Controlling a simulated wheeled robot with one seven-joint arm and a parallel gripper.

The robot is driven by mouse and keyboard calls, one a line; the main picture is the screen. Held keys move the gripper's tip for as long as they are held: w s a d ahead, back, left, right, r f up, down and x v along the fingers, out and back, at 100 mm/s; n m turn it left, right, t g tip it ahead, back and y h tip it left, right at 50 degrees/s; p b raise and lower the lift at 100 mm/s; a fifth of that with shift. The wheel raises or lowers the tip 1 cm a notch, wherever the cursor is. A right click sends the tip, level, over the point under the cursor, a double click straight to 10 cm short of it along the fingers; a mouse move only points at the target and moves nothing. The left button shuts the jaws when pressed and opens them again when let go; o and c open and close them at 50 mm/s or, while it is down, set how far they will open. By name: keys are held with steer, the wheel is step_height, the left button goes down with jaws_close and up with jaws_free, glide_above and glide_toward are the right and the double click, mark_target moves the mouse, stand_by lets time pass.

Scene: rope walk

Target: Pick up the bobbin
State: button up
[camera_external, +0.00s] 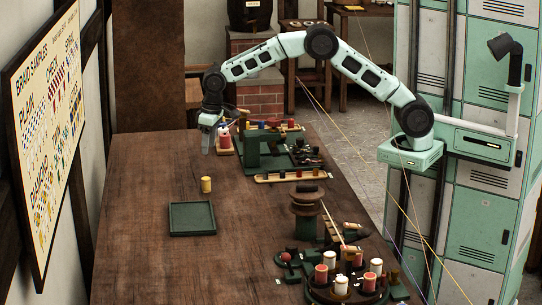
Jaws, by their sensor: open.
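My gripper (207,149) points down over the far left part of the wooden table, open, with nothing visible between its fingers. A red bobbin with pale ends (225,141) stands upright just right of it. I cannot tell whether they touch. A small yellow bobbin (206,184) stands alone nearer the camera, below my gripper in the picture. More red and white bobbins (321,275) stand on a round dark stand (350,299) at the front right. The view does not show which of these is the task's bobbin.
A green tray (192,234) lies empty on the table (140,220). A green rack with coloured pegs (266,150), a wooden strip of pegs (293,175) and a dark round stand (306,215) crowd the right side. The table's left side is clear.

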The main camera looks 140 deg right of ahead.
mark_target(206, 178)
steer(key=f, duration=0.5)
steer(key=d+f+p, duration=0.1)
steer(key=f, duration=0.2)
steer(key=shift+w+f, duration=0.2)
steer(key=shift+f, duration=0.15)
steer(key=shift+s+d+f+p, duration=0.1)
steer(key=shift+f+p, duration=0.1)
steer(key=shift+f, duration=0.7)
steer(key=shift+w+d+f+p, duration=0.15)
steer(key=shift+f+p, duration=0.1)
steer(key=shift+f, duration=0.65)
steer(key=shift+s+d+f+p, duration=0.1)
steer(key=shift+s+f+p, duration=0.1)
steer(key=shift+f, duration=0.7)
steer(key=c, duration=1)
steer(key=shift+c, duration=0.2)
